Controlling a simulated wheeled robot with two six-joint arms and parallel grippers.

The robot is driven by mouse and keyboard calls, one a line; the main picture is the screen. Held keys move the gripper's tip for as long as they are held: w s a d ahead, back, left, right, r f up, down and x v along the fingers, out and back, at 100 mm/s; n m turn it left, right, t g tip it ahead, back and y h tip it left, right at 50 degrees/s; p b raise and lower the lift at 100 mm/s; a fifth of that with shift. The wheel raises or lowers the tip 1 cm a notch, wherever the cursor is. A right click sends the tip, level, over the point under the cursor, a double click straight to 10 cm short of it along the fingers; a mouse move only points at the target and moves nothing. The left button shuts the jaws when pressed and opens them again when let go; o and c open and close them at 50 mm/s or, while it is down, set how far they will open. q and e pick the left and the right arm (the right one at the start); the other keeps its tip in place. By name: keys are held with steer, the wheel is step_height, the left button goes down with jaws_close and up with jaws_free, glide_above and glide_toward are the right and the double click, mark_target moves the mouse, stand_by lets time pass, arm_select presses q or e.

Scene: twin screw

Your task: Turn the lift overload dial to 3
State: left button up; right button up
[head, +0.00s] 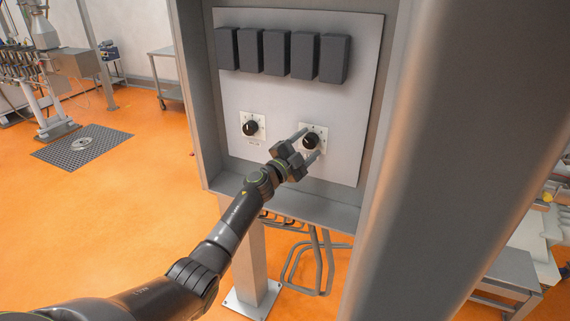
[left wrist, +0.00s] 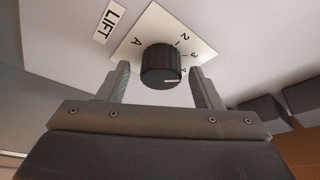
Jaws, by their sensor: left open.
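The lift overload dial is a round black ribbed knob (left wrist: 161,64) on a white square plate (left wrist: 160,22) with the marks A, 2, 3 and a partly hidden mark. A sticker reading LIFT (left wrist: 109,21) is beside it. The white line on the knob points right in the left wrist view, near the partly hidden mark past 3. My left gripper (head: 311,143) is open, with one finger on each side of the knob, apparently not pressing it. In the head view this is the right one of two dials. My right gripper is not in view.
Another black dial (head: 250,128) sits to the left on the same grey panel (head: 285,98). Several dark boxes (head: 276,52) line the panel's top. The cabinet's raised metal frame (head: 190,90) surrounds the panel, and a wide metal post (head: 470,130) stands at right.

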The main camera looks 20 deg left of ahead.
arm_select(q)
steer(key=v, duration=1.6)
steer(key=shift+s+b, duration=0.3)
steer(key=shift+s, duration=0.05)
steer(key=shift+a+f, duration=0.1)
steer(key=shift+f, duration=0.1)
